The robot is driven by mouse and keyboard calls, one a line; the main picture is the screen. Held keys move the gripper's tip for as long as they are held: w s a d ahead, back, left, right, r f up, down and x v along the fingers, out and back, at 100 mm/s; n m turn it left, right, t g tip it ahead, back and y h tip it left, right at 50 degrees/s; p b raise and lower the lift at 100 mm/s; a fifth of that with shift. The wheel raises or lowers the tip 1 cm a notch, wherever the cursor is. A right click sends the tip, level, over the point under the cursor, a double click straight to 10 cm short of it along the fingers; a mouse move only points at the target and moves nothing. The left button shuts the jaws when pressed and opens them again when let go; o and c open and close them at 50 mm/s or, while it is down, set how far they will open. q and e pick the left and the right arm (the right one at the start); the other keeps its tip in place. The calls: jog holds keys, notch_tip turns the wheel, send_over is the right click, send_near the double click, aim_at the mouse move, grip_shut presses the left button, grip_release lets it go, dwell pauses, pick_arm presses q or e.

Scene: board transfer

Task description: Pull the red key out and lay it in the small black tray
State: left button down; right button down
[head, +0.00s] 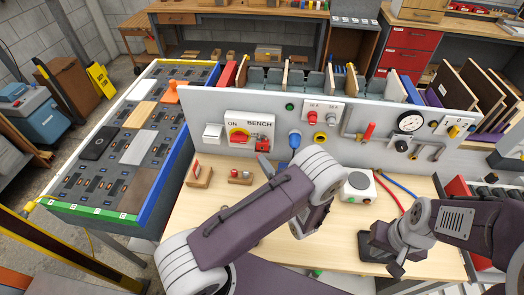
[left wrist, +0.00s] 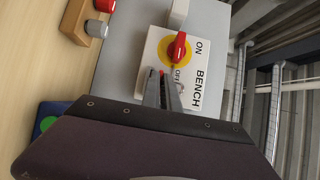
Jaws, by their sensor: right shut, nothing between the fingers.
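The red key (head: 263,145) sits upright at the right of the BENCH switch box (head: 262,122) on the grey panel, below a red rotary handle on a yellow disc (head: 238,134). In the left wrist view a bit of red (left wrist: 162,73) shows between my left fingertips (left wrist: 160,80), which look apart and point toward the box by the OFF mark; whether they touch the key I cannot tell. The small black tray (head: 367,248) lies on the bench at the right, beside my right gripper (head: 396,268), which is shut and empty.
A white dial box (head: 357,188) stands behind the tray.

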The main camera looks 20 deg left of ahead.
pick_arm(q)
jog(key=s, duration=0.2)
jog(key=s+d, duration=0.1)
jog(key=s, duration=0.1)
jog(key=shift+s, duration=0.15)
